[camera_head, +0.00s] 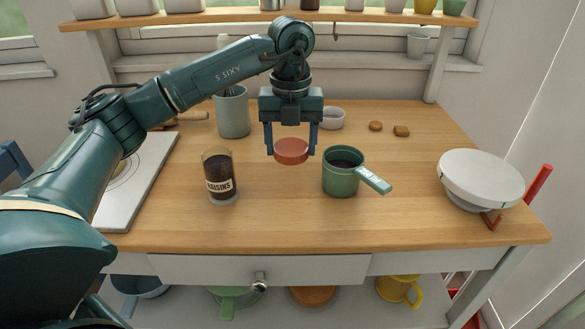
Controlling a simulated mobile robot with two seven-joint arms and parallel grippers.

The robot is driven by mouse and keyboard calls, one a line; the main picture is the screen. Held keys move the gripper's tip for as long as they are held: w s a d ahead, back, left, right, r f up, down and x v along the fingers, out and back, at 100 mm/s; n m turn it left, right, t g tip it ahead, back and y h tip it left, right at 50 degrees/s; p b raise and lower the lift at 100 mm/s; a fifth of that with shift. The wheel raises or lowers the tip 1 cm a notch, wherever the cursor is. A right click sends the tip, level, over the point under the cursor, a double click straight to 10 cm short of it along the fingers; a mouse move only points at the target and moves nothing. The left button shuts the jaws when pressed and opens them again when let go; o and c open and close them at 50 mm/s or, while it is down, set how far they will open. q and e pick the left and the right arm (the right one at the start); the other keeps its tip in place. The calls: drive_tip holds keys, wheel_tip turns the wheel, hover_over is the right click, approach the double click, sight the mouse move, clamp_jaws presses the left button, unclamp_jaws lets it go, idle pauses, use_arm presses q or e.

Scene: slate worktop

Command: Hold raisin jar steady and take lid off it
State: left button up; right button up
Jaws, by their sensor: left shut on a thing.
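The raisin jar (220,187) is a clear glass jar with dark contents and a "RAISINS" label. It stands upright and uncovered on the worktop, left of the middle, and no gripper touches it. My left gripper (291,153) points down, to the right of the jar, with its blue fingers shut on a round red lid (291,147). The lid is level between the fingers and apart from the jar. It seems to be above the worktop, but its height is hard to tell. My right gripper is not in view.
A green canister (341,180) with a pale-tagged handle stands right of the lid. A grey-green crock (232,115) and a small white bowl (332,119) are behind. A white scale pan (480,177) is at the right. The wooden top's (290,223) front strip is clear.

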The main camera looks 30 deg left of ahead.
sight(291, 181)
use_arm(q)
drive_tip(key=shift+f, duration=3.2)
drive_tip(key=shift+f, duration=0.1)
drive_tip(key=o, duration=1.1)
wheel_tip(291, 181, up, 12)
drive_tip(key=shift+r, duration=0.15)
drive_tip(key=shift+s, duration=0.1)
